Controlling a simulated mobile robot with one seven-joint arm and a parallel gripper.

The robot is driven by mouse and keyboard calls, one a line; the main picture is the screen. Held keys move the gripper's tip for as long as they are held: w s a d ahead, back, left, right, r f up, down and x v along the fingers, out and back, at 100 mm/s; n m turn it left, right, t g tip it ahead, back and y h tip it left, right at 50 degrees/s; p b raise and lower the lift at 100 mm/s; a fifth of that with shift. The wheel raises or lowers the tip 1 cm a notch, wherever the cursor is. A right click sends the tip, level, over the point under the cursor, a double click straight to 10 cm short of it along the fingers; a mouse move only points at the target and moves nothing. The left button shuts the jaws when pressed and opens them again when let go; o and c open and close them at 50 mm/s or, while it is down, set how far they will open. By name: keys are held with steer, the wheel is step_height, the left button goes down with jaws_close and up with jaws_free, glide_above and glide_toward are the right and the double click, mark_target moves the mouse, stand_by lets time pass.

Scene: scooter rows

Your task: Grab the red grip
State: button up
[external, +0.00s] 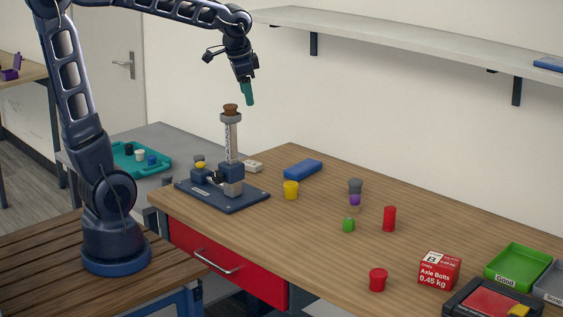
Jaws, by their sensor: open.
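Two red pieces are on the wooden workbench (330,215). One is a plain upright red cylinder (389,218) right of the middle. The other is a shorter red piece with a wider top (377,279) near the front edge. Which one is the red grip I cannot tell for certain; the taller cylinder looks most like it. My gripper (247,95), with teal fingers pointing down, is open high above the back left of the bench. It is well to the left of both red pieces and touches nothing. Its fingers overlap in this view.
A dark blue fixture with an upright post (231,150) stands below my gripper. Near the red cylinder are a green piece (348,224) and a grey and purple stack (355,194). A yellow piece (291,190), blue block (303,169), red bolt box (439,270) and green tray (518,265) are also there.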

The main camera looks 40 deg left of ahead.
steer(key=w+d+f+m+g, duration=0.1)
steer(key=w+d+f+m, duration=0.2)
steer(key=w+d, duration=0.5)
steer(key=m+g, duration=0.2)
steer(key=m, duration=0.7)
glide_above(390, 208)
steer(key=shift+h, duration=0.4)
step_height(390, 208, down, 18)
steer(key=shift+w+a+f, duration=0.1)
steer(key=shift+a+f, duration=0.05)
steer(key=shift+f, duration=0.5)
steer(key=f, duration=1)
steer(key=shift+d, duration=0.2)
steer(key=shift+c, duration=0.2)
steer(key=c, duration=1)
